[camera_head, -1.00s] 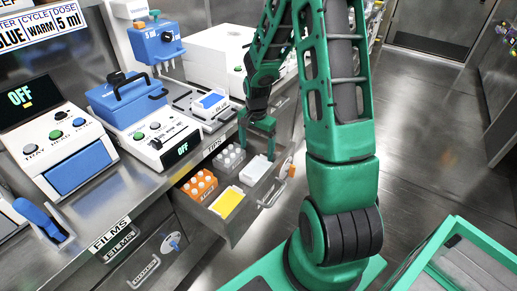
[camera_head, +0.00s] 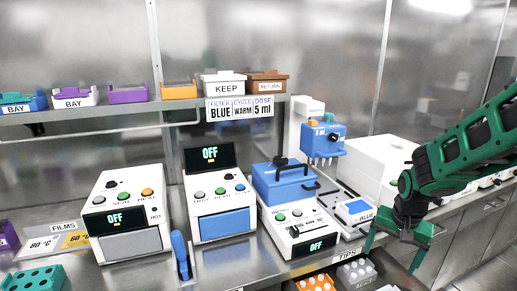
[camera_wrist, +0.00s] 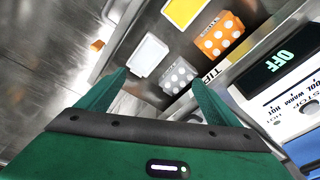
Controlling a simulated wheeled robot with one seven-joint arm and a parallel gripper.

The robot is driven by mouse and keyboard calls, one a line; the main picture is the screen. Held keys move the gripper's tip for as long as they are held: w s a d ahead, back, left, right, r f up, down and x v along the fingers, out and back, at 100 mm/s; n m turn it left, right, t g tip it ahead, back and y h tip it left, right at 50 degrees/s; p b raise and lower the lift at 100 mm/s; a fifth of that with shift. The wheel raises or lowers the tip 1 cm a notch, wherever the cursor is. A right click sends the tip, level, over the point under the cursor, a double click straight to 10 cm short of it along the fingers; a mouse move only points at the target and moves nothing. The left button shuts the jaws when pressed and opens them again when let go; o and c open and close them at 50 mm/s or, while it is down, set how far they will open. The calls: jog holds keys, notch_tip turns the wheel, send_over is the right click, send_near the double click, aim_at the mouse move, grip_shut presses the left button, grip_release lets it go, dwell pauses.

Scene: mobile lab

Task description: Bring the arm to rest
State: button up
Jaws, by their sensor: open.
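My green arm comes in from the right in the head view. My gripper (camera_head: 392,254) hangs over the front edge of the bench, above the open tips drawer. In the wrist view my gripper (camera_wrist: 158,90) shows two green fingers spread apart with nothing between them. Below it lie a white box (camera_wrist: 148,55), a grey rack with white tips (camera_wrist: 178,75) and an orange rack (camera_wrist: 220,36). The grey rack (camera_head: 356,271) and orange rack (camera_head: 316,284) also show at the bottom of the head view.
The bench carries a white HOT machine (camera_head: 125,215), a machine with a blue front (camera_head: 221,206), a blue-lidded machine (camera_head: 290,190) and a blue dosing head (camera_head: 322,138). A shelf (camera_head: 190,101) holds coloured bins. A blue lever (camera_head: 181,255) stands near the front edge.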

jog(key=s+a+r+n+t, duration=0.3)
jog(key=s+a+r+n, duration=0.55)
jog(key=r, duration=0.25)
jog(key=s+d+f+m+g, duration=0.1)
jog(key=s+d+m+g, duration=0.1)
jog(key=s+d, duration=0.4)
jog(key=s+d+m+g+y, duration=0.1)
jog(key=s+d+m+g, duration=0.2)
jog(key=s, duration=0.8)
jog(key=d+m, duration=0.2)
jog(key=d, duration=0.1)
jog(key=shift+f, duration=0.35)
jog(key=shift+w+d, duration=0.1)
jog(key=shift+w, duration=0.05)
jog(key=shift+w+f, duration=0.25)
jog(key=shift+w, duration=0.25)
